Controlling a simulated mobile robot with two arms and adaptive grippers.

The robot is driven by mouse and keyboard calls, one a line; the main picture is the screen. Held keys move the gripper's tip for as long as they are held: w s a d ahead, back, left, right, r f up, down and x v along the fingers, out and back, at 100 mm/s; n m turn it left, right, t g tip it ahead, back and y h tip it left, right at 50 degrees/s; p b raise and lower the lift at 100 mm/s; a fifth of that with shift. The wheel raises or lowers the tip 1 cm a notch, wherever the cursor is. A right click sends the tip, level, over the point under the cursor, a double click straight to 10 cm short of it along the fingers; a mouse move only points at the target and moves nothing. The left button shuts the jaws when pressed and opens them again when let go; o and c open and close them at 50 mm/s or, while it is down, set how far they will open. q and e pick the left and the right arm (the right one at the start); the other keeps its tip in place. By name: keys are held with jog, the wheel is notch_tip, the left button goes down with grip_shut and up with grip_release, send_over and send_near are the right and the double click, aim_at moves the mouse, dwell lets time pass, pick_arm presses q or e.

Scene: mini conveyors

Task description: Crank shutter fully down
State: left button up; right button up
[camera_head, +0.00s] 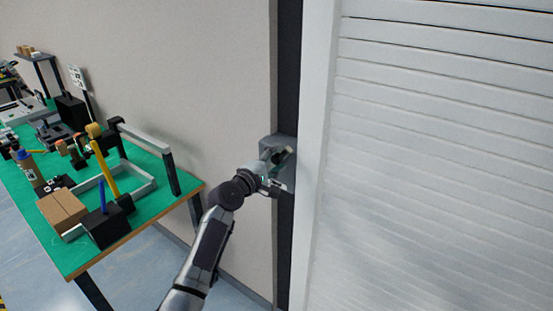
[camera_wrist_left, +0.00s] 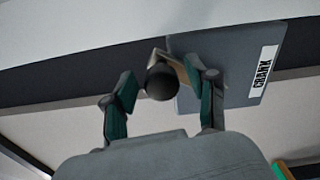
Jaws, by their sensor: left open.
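The white slatted shutter (camera_head: 440,150) fills the right of the head view, its slats reaching beyond the top and bottom of the frame. Beside its white frame, a grey crank box (camera_head: 270,145) is mounted on a dark post. In the left wrist view the box's plate (camera_wrist_left: 225,85) bears a "CRANK" label. A dark round crank knob (camera_wrist_left: 162,81) on a light arm shows there between the fingertips. My left gripper (camera_head: 275,172) is open at the crank, its fingers (camera_wrist_left: 165,92) on either side of the knob. I cannot tell whether they touch it. My right gripper does not show.
A green-topped table (camera_head: 140,225) at the left carries cardboard boxes (camera_head: 62,208), a black holder (camera_head: 105,228), a grey frame and several tools. A bare beige wall (camera_head: 190,60) lies between table and post. Some blue floor shows below.

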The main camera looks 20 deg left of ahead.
pick_arm(q)
jog(key=v, duration=1.2)
dwell(0.3)
